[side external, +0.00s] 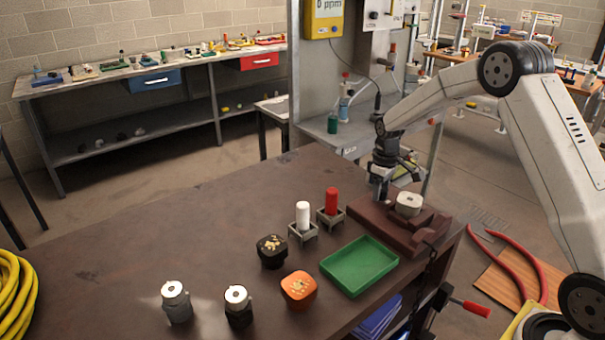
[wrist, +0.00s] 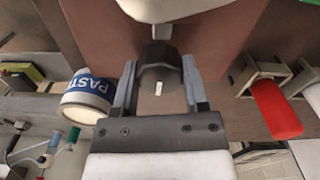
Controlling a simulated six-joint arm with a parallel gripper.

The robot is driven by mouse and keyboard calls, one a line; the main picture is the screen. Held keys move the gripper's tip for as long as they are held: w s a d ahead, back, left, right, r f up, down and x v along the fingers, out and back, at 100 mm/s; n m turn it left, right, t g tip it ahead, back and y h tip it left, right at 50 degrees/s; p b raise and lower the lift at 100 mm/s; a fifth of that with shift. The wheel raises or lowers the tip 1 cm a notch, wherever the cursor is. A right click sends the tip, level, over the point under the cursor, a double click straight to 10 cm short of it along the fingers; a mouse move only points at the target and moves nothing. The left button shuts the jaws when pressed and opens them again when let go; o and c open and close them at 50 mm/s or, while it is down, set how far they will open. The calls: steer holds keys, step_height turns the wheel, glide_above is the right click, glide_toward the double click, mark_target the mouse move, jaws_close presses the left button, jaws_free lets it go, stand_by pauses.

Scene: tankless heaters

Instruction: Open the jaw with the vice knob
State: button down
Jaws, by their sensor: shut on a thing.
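The vice (side external: 400,233) is a reddish-brown block at the far right corner of the dark table. A pale block (side external: 408,204) sits on it by the jaw; its lower part is hidden. My gripper (side external: 381,192) is at the vice's far left side, pointing down. In the wrist view, my gripper (wrist: 160,80) has one finger on each side of the dark round vice knob (wrist: 158,52), which has a small white mark, and is shut on it. The pale block (wrist: 165,8) shows at the top edge, beyond the knob.
Red (side external: 331,202) and white (side external: 303,214) handles stand in holders left of the vice. A green tray (side external: 360,266) lies in front. A blue-and-white paste tin (wrist: 88,92) is close to the left finger. A metal stand (side external: 333,126) rises behind my gripper.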

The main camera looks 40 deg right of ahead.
steer(key=shift+r, duration=0.1)
stand_by(0.3)
steer(key=shift+c, duration=0.5)
jaws_free()
steer(key=shift+r, duration=3.9)
steer(key=shift+s+a, duration=0.3)
steer(key=shift+a, duration=0.25)
steer(key=s+a+f+m+t, duration=0.1)
steer(key=s+a+f, duration=0.1)
steer(key=s+a, duration=0.5)
steer(key=s+a+f+m+t, duration=0.1)
steer(key=s+a, duration=0.7)
steer(key=s, duration=0.5)
steer(key=shift+a+f+t, duration=0.2)
steer(key=shift+f+t, duration=0.1)
steer(key=shift+f, duration=0.05)
